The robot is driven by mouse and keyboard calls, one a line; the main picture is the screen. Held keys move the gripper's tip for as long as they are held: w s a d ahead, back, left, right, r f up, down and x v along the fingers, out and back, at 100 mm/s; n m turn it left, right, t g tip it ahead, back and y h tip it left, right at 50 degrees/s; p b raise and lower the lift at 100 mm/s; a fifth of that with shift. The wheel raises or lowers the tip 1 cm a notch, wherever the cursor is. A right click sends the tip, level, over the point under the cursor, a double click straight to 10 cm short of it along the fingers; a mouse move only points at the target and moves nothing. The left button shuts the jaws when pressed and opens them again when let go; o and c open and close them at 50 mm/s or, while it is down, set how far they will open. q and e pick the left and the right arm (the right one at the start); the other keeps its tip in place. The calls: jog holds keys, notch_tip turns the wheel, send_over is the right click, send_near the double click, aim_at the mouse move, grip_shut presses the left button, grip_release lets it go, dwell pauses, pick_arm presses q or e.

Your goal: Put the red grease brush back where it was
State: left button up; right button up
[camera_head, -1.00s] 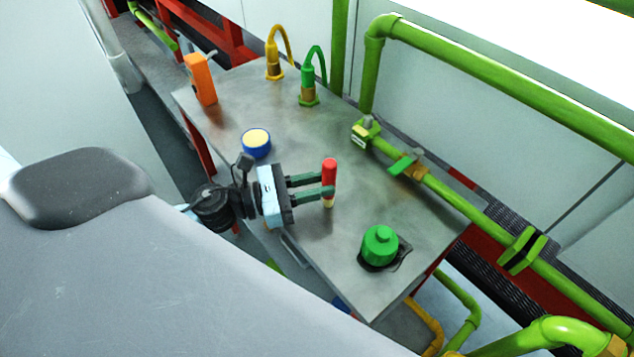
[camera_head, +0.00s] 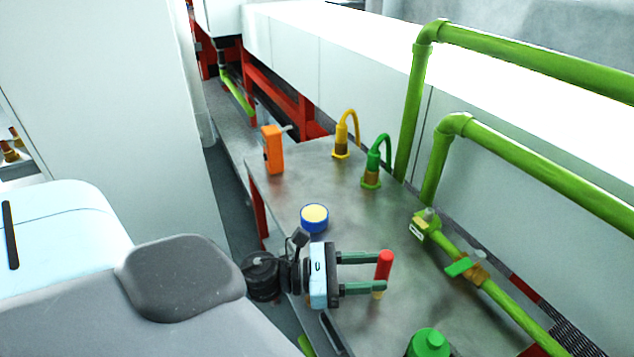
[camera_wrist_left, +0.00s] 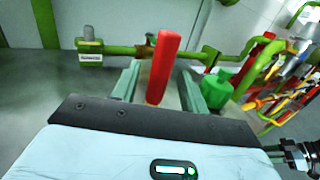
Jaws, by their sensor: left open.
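The red grease brush (camera_head: 384,263) stands upright at the metal table, with a pale lower end. It also shows in the left wrist view (camera_wrist_left: 163,65), slightly tilted in the picture. My left gripper (camera_head: 384,274) reaches in from the left with its two green fingers spread, one on each side of the brush. In the left wrist view, gaps show between the brush and both fingers (camera_wrist_left: 160,88). The near finger partly hides the brush's lower part. I cannot tell whether its foot touches the table. My right gripper is not in view.
On the metal table (camera_head: 350,185) stand a blue tin with a cream top (camera_head: 314,218), an orange device (camera_head: 272,150), a yellow hose fitting (camera_head: 342,140), a green one (camera_head: 373,165) and a green canister (camera_head: 429,343). A green pipe with a valve (camera_head: 463,266) runs along the right.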

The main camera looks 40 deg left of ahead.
pick_arm(q)
jog(key=b+v, duration=0.3)
jog(key=v, duration=0.8)
jog(key=shift+s+a, duration=0.25)
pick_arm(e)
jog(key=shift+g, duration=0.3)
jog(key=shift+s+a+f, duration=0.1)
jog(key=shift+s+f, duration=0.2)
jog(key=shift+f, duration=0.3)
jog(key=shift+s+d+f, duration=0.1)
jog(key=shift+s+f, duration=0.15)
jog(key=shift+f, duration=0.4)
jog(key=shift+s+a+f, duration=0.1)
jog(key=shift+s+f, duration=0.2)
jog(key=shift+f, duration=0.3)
